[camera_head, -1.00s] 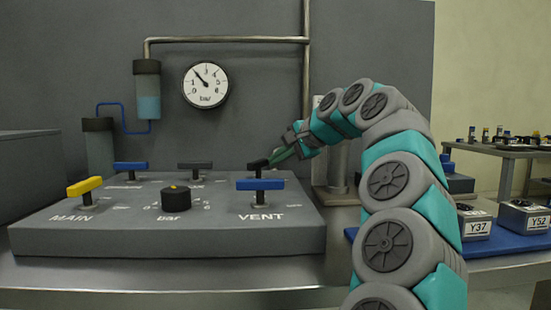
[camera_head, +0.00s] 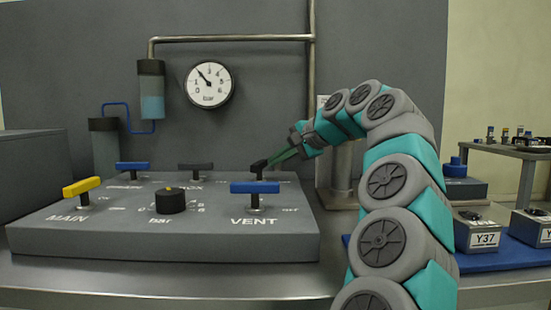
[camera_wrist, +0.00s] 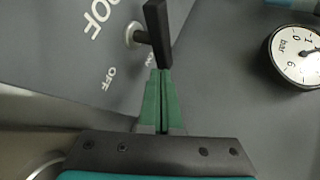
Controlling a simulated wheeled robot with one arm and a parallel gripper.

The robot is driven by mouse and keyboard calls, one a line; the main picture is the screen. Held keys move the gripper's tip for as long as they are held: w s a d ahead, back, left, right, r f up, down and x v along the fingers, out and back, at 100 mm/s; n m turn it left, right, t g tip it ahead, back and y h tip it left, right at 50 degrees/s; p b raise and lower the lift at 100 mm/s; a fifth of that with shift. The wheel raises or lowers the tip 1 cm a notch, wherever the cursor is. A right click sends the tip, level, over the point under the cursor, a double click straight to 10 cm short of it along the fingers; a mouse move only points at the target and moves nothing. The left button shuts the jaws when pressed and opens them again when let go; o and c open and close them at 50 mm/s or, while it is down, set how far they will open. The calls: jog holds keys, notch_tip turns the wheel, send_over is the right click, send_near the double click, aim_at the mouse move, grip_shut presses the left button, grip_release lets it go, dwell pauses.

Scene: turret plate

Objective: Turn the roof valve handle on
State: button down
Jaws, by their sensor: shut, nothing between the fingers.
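The roof valve handle is a black bar on a metal stem. In the wrist view the roof valve handle (camera_wrist: 158,35) stands out from the grey panel, beside the letters "OOF" and an "OFF" mark. In the head view it shows at the back right of the panel, behind the blue VENT handle, as a short dark bar (camera_head: 259,166). My gripper (camera_wrist: 162,72) has its green fingers together and empty, with tips right at the near end of the bar; I cannot tell whether they touch. My gripper also shows in the head view (camera_head: 271,162).
The panel (camera_head: 150,245) also carries a yellow MAIN handle (camera_head: 82,186), a blue VENT handle (camera_head: 254,188), a blue handle (camera_head: 132,166), a black handle (camera_head: 196,166) and a knob (camera_head: 170,201). A gauge (camera_head: 209,84) hangs behind. Labelled boxes (camera_head: 476,234) stand at right.

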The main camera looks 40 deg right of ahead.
jog(key=shift+d, duration=0.1)
jog(key=shift+w, duration=0.4)
jog(key=shift+w+p, duration=0.1)
jog(key=shift+p, duration=0.2)
jog(key=shift+d, duration=0.1)
jog(key=v, duration=0.7)
jog(key=shift+s+r, duration=0.2)
jog(key=shift+s, duration=0.1)
